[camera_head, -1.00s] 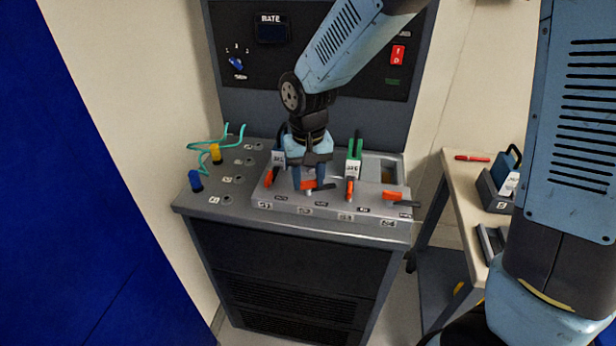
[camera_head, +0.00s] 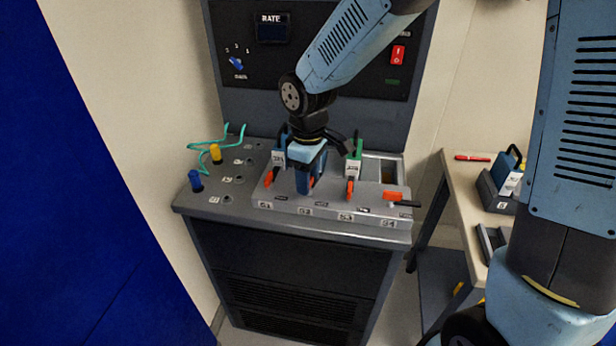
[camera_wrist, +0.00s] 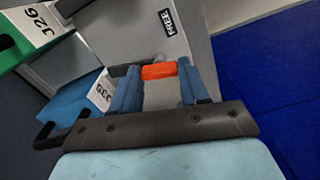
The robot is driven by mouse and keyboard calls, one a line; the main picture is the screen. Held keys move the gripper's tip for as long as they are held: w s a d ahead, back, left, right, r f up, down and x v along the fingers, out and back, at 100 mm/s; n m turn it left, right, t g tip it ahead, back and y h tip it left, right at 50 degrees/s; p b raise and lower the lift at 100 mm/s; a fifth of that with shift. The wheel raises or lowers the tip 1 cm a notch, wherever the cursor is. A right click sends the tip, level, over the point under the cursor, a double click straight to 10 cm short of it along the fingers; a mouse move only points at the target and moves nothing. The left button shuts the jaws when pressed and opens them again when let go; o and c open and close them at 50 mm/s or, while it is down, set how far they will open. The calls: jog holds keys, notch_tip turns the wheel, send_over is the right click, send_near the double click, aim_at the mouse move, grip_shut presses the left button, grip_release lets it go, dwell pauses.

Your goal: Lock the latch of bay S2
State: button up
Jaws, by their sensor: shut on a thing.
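The S2 latch has an orange handle (camera_head: 311,181), mostly hidden by my gripper in the head view. My gripper (camera_head: 305,185) points down over bay S2 and is shut on this handle. In the wrist view the orange handle (camera_wrist: 159,71) lies between the two blue fingers. A "FREE" label (camera_wrist: 167,20) shows on the grey panel beyond it. A blue module (camera_wrist: 75,98) with a white tag is close by. The S1 latch (camera_head: 268,179) and S3 latch (camera_head: 350,189) point toward the front; the S4 latch (camera_head: 394,196) lies crosswise.
A blue module (camera_head: 279,155) stands by S1 and a green module (camera_head: 354,165) by S3, close on either side of my gripper. Blue (camera_head: 195,181) and yellow (camera_head: 216,153) plugs with a green cable stand at left. A side table (camera_head: 466,205) is at right.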

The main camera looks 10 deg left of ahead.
jog(key=shift+n, duration=1.1)
jog(key=o, duration=1.1)
jog(key=shift+c, duration=0.2)
notch_tip(320, 180, up, 14)
jog(key=shift+f, duration=0.15)
